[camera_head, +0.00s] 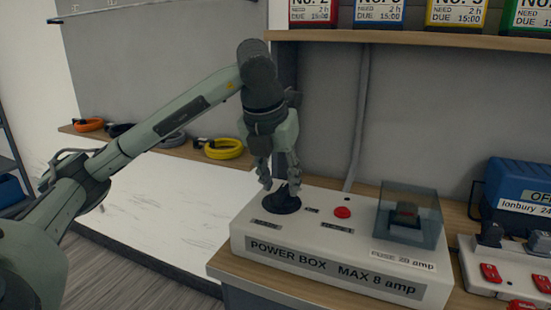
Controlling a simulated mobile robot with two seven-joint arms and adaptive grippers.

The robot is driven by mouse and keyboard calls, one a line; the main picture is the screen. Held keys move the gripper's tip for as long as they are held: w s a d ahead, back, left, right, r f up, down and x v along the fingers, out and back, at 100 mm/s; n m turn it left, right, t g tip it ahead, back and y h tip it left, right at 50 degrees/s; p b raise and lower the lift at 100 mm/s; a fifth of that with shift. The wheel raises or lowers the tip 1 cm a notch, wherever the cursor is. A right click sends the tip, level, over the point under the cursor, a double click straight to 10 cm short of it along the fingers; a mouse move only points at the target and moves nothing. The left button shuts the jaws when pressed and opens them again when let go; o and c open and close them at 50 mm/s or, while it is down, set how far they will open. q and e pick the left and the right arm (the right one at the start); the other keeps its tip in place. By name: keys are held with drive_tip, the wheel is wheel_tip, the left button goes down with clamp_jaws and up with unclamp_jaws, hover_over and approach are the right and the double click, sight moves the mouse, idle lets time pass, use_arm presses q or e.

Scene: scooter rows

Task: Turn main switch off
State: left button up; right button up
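The white power box (240,241) stands on a wooden counter, labelled "POWER BOX MAX 8 amp". A black rotary knob (285,204), which looks like the main switch, sits on its top at the left. Small labels lie beside the knob, too small to read. My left gripper (280,187) points down over the knob, its two fingers apart on either side of the knob's raised grip. I cannot tell whether either finger touches it. The fingers and their shadow partly hide the knob, so its setting is unclear. My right gripper is not in view.
A red button (342,212) is right of the knob. A clear cover (410,215) stands over a dark part on the box's right. A power strip (507,270) with red switches and a blue case (515,190) are at the right. A shelf (400,38) hangs above.

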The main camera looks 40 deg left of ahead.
use_arm(q)
drive_tip(key=v, duration=1)
drive_tip(key=shift+s+r, duration=0.2)
drive_tip(key=shift+r, duration=0.05)
drive_tip(key=shift+d, duration=0.1)
